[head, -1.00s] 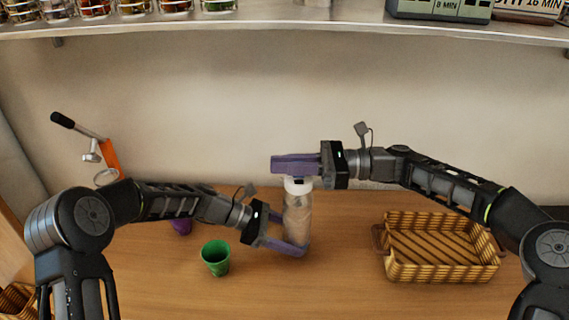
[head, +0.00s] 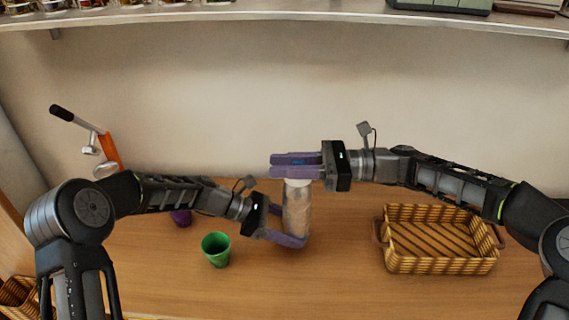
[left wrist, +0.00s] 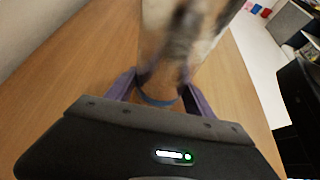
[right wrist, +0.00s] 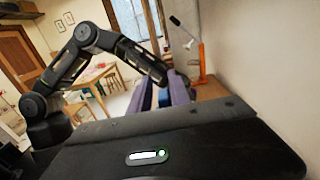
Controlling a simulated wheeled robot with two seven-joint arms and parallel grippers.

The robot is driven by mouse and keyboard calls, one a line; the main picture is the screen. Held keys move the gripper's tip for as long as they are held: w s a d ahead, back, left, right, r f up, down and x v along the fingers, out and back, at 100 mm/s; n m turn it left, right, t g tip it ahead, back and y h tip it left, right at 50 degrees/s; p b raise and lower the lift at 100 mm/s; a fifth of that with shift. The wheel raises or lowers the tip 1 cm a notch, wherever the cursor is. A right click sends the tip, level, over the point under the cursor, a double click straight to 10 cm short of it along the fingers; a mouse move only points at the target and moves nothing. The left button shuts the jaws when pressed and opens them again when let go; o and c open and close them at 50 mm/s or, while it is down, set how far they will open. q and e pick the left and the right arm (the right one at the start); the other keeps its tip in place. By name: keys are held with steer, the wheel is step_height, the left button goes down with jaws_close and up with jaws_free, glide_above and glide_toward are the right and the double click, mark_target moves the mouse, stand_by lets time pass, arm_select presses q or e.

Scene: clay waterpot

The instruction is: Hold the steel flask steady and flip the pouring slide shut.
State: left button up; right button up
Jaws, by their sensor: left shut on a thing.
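The steel flask (head: 297,212) stands upright on the table, shiny, with a pale top. My left gripper (head: 292,228) is shut on its lower body from the left. In the left wrist view the flask (left wrist: 172,45) rises between the purple fingers, blurred, with a blue band low down. My right gripper (head: 280,165) is level, right at the flask's top, and its fingers hide the pouring slide. Its fingers are slightly apart, with a bit of blue showing between them. In the right wrist view blue (right wrist: 163,97) also shows between the purple fingers.
A green cup (head: 216,250) stands left of the flask, and a purple cup (head: 181,217) is behind my left arm. A wicker basket (head: 440,262) is at the right. An orange-stand lever tool (head: 108,150) is at the back left. A shelf (head: 290,14) runs above.

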steer(key=shift+o, duration=0.9)
steer(key=d, duration=1.2)
steer(key=shift+w, duration=0.4)
arm_select(q)
steer(key=o, duration=1.1)
steer(key=shift+c, duration=0.2)
